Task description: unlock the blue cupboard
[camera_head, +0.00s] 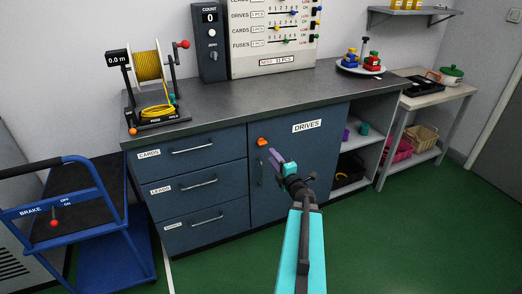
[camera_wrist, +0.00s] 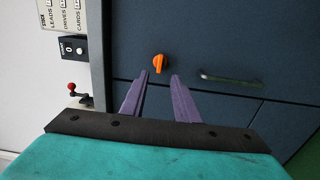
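The blue cupboard (camera_head: 315,150) has a door labelled DRIVES under the worktop, and the door looks shut. An orange knob (camera_head: 262,142) sits near its upper left corner, above an upright handle (camera_head: 261,174). In the wrist view the picture is turned, with the knob (camera_wrist: 160,63) just beyond the fingertips and the handle (camera_wrist: 230,79) to its right. My gripper (camera_head: 274,156) is open and empty, its two purple fingers (camera_wrist: 161,76) apart and pointing at the knob. A gap seems to remain between the fingertips and the knob. I cannot tell which way counts as locked.
Drawers (camera_head: 198,150) with bar handles are left of the door. Open shelves (camera_head: 358,140) are to its right. The worktop (camera_head: 260,92) above carries a cable reel (camera_head: 148,68) and a plate of coloured blocks (camera_head: 360,69). A blue trolley (camera_head: 75,205) stands at left. The green floor in front is clear.

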